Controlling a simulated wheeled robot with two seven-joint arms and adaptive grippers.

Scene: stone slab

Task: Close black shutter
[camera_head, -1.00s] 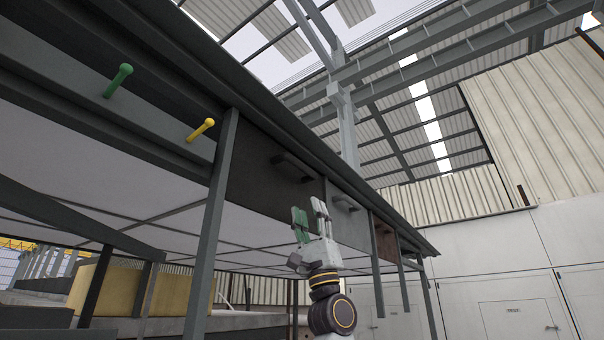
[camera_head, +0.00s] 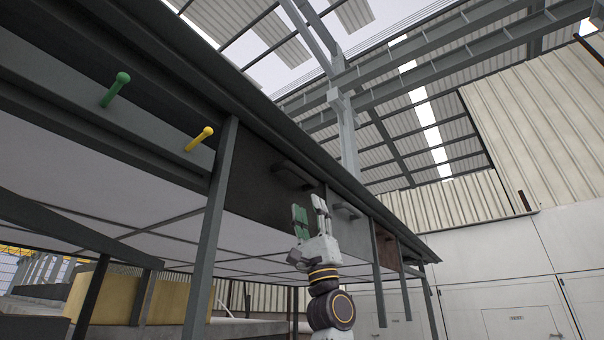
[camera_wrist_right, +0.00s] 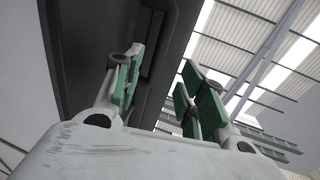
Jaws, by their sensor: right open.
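The black shutter (camera_head: 252,178) is a dark panel under the edge of the long roof-like slab in the head view. A dark bar handle (camera_head: 292,173) sticks out near its right side. My right gripper (camera_head: 309,207) points up, just below and right of that handle, with green pads on its fingers. It is open and empty. In the right wrist view, the fingers (camera_wrist_right: 158,75) stand apart, with a dark panel (camera_wrist_right: 88,50) and a bar on it behind them. Whether a finger touches the handle cannot be told. My left gripper is not in view.
A green peg (camera_head: 116,89) and a yellow peg (camera_head: 199,139) stick out of a grey beam at left. A grey post (camera_head: 210,225) stands left of the shutter. A second handle (camera_head: 346,210) and a brown panel (camera_head: 386,245) lie farther right. White walls stand at right.

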